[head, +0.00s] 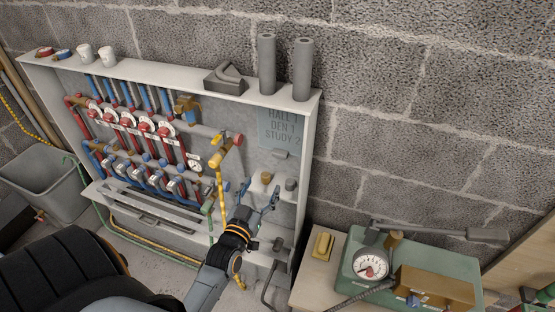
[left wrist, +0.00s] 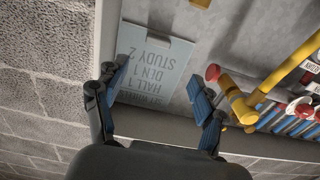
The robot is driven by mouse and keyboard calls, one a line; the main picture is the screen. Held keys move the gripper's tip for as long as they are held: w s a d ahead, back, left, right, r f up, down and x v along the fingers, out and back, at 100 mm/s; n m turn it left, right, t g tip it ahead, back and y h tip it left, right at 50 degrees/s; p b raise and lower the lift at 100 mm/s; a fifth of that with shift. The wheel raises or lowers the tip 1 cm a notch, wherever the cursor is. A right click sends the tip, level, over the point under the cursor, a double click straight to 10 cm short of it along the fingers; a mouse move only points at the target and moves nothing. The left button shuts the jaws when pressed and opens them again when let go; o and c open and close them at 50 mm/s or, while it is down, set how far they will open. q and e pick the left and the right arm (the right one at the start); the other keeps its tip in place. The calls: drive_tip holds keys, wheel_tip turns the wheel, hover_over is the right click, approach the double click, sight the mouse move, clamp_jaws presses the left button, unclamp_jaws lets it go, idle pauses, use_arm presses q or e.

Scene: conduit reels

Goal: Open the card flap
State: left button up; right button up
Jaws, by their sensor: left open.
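The card flap (head: 283,128) is a pale blue-grey card lettered HALL 1, DEN 1, STUDY 2. It lies flat against the back panel at the right end of the white cabinet. My left gripper (head: 259,191) is open and empty, below the card in the head view. Its blue-padded fingers (left wrist: 158,78) are spread apart in the wrist view. Contact with the card cannot be told. My right gripper is not in view.
Left of the card are a yellow-handled valve (head: 226,147), a gauge (head: 195,165) and red and blue pipes. Two small knobs (head: 290,184) sit below the card. Grey tubes (head: 303,70) stand on the cabinet top. A green pump box (head: 365,265) stands at lower right.

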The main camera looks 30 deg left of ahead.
sight(279, 157)
use_arm(q)
drive_tip(key=x, duration=1.3)
drive_tip(key=shift+w+d, duration=0.15)
drive_tip(key=shift+w, duration=0.05)
clamp_jaws()
